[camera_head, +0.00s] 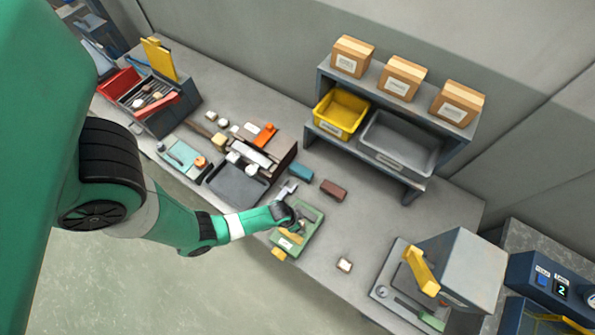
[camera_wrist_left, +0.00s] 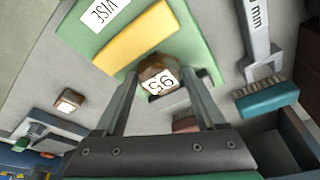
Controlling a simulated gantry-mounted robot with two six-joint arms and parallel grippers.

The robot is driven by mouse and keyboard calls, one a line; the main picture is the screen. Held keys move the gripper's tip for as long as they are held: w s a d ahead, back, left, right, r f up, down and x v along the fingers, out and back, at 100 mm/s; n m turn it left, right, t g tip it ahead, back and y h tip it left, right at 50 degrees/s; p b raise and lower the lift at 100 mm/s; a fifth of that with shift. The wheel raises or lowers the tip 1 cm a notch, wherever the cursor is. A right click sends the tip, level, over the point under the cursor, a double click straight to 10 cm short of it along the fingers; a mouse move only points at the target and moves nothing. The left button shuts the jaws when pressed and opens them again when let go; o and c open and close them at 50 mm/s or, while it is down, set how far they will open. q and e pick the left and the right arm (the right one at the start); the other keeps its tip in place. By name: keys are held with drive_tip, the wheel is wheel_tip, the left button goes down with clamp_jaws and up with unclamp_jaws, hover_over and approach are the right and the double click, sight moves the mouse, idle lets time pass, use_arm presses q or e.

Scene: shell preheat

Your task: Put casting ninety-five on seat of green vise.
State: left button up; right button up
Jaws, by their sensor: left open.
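The green vise (camera_head: 312,240) lies on the bench in the head view. In the wrist view its green body (camera_wrist_left: 205,35) carries a VISE label and a yellow block (camera_wrist_left: 135,45). Casting ninety-five (camera_wrist_left: 158,72) is a small brown piece with a white label reading 95, beside the yellow block at the vise. My left gripper (camera_wrist_left: 168,78) is open, with a finger on each side of the casting. I cannot tell whether the fingers touch it or how fully it rests on the seat. In the head view my left gripper (camera_head: 297,222) is over the vise and largely hides the casting. My right gripper is not in view.
Another small labelled casting (camera_head: 344,265) lies right of the vise. A teal brush (camera_head: 301,171) and a brown block (camera_head: 333,190) lie behind. A grey tray (camera_head: 236,186) is to the left. A machine with a yellow handle (camera_head: 422,270) stands right. Shelves hold yellow (camera_head: 341,112) and grey bins.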

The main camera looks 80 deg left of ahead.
use_arm(q)
drive_tip(key=p+v, duration=0.9)
drive_tip(key=v, duration=0.3)
drive_tip(key=shift+r, duration=0.2)
